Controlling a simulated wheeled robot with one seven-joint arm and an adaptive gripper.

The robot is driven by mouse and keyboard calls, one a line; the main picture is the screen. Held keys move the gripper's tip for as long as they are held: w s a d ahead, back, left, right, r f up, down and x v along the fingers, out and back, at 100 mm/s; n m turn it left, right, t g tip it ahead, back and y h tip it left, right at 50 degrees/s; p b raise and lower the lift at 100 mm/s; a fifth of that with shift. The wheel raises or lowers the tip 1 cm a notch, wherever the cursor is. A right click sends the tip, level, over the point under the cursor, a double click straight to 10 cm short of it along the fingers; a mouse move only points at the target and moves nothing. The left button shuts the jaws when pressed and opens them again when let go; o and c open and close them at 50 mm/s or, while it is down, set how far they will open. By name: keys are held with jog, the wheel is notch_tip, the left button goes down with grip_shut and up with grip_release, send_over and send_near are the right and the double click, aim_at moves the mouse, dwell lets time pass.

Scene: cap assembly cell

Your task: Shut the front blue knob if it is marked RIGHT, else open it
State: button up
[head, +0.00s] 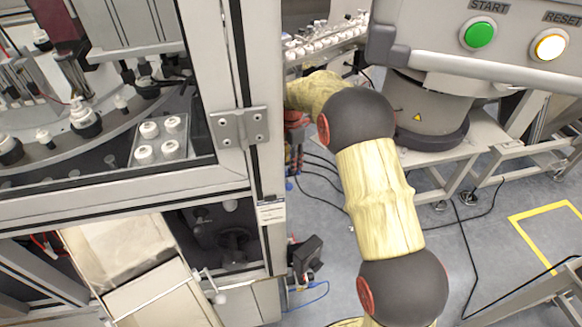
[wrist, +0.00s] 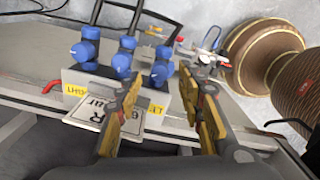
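In the wrist view, several blue knobs sit in pairs on a pale block. The pairs are at the left (wrist: 83,50), the middle (wrist: 121,62) and the right (wrist: 159,74). A yellow label (wrist: 76,88) at the block's left end seems to end in "IGHT". Another yellow label (wrist: 156,108) near the right end is partly hidden and not clearly readable. Which knob is the front one is unclear. My gripper (wrist: 158,72) is open, its fingers apart, with the right-hand lower knob in the gap between the tips. Contact cannot be told. The gripper is hidden in the head view.
A lettered white plate (wrist: 92,115) lies before the block. A red-tipped fitting (wrist: 180,40) stands beyond my right finger. In the head view, the glazed machine's frame post (head: 222,60) stands close to my arm, with cables on the floor.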

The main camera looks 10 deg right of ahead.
notch_tip(320, 180, down, 2)
grip_shut()
dwell(0.6)
